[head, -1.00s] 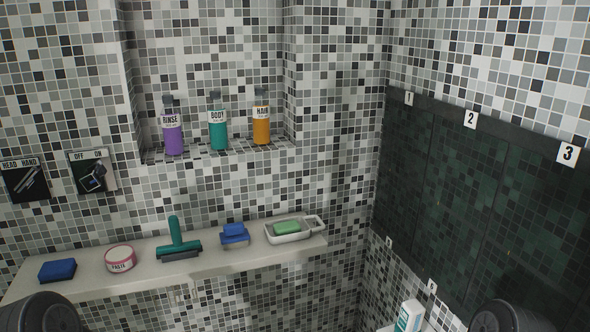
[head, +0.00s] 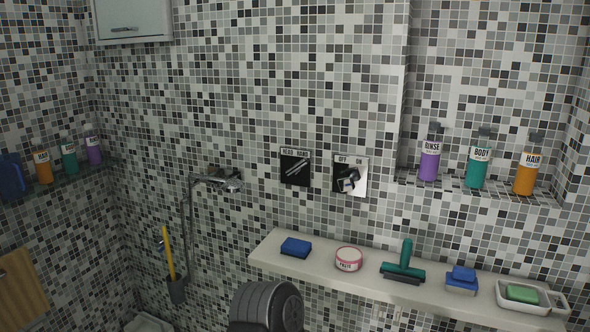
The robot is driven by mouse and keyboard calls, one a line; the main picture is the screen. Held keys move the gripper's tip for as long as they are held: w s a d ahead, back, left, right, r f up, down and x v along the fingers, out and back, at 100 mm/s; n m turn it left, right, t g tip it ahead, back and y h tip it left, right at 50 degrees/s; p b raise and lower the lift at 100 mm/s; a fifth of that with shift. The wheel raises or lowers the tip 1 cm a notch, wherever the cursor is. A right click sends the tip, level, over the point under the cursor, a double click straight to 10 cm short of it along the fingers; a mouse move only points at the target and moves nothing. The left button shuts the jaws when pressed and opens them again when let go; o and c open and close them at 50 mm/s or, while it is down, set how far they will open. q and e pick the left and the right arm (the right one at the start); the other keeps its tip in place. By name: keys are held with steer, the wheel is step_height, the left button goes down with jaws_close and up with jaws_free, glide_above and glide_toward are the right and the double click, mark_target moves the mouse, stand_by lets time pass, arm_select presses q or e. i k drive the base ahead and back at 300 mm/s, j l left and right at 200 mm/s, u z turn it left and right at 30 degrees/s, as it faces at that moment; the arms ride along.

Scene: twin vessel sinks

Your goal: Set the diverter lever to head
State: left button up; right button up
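The diverter is a dark square plate (head: 295,179) on the mosaic wall, marked HEAD on the left and HAND on the right. Its metal lever (head: 297,167) slants, with its upper end toward the right, the HAND side. To its right is a silver plate (head: 361,179) with a dark knob (head: 347,180), marked OFF and ON. Neither gripper shows in the head view. A dark rounded part of my arm shows at the bottom, well below the diverter, and nothing of mine touches the lever.
Below the plates, a ledge (head: 330,269) holds a blue sponge (head: 296,247), a paste tub (head: 348,259), a green squeegee (head: 403,262) and a soap dish (head: 510,304). Bottles stand in the right niche (head: 450,183). A shower fitting (head: 228,181) with a hose is left of the diverter.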

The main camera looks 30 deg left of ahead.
mark_target(294, 170)
steer(key=u, duration=1.15)
